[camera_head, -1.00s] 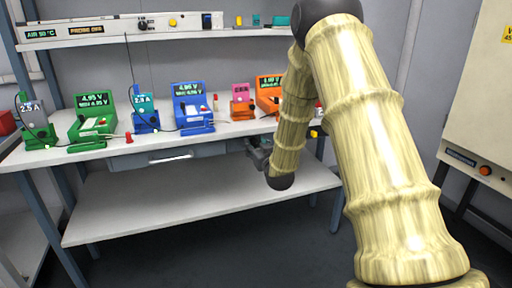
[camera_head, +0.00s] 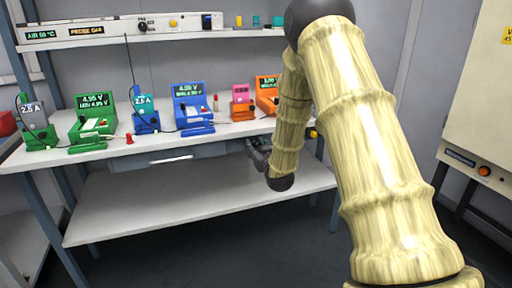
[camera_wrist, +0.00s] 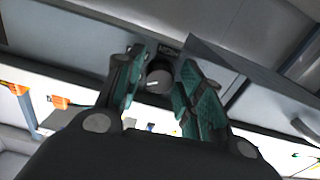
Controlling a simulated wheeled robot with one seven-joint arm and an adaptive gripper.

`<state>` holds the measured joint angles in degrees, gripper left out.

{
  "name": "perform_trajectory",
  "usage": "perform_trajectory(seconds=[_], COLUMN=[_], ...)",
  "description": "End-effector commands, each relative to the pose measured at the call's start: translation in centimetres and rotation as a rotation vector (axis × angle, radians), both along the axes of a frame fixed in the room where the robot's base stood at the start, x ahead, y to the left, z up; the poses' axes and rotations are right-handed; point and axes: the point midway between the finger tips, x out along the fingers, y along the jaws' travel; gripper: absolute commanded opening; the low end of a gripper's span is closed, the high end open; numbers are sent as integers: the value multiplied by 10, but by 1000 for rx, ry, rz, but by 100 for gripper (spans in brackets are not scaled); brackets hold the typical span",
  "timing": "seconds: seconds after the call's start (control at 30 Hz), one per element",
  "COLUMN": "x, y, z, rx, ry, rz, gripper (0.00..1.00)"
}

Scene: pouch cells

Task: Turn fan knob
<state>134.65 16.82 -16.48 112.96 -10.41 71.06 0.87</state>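A dark round knob (camera_wrist: 159,77) with a pale mark shows in the wrist view, on a grey panel. It sits between the teal-padded fingers of my gripper (camera_wrist: 160,85). The fingers are apart, one on each side of it; I cannot tell if they touch it. No label on this knob is readable. In the head view my gripper (camera_head: 258,153) is small and dark, below the bench's front edge, right of the drawer, partly hidden by my forearm. Another black knob (camera_head: 142,25) is on the upper shelf's control panel.
The bench (camera_head: 240,130) holds several coloured testers, including a green one (camera_head: 95,121) and a blue one (camera_head: 192,107), with cables. A drawer (camera_head: 172,156) is under its top. The lower shelf (camera_head: 180,206) is clear. A cabinet (camera_head: 478,100) stands at the right.

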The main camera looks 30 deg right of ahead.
Motion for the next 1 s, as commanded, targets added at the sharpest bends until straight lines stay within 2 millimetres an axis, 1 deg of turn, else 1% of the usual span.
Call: perform_trajectory(seconds=[0.33, 0.47, 0.57, 0.9, 1.0], x=[0, -7, -19, -79, -93], y=[0, 2, 4, 18, 22], z=[0, 0, 0, -1, 0], rx=[0, 1, 1, 1, 1], ry=[0, 1, 1, 2, 2], rz=[0, 0, 0, 0, -1], gripper=[50, 50, 50, 50, 50])
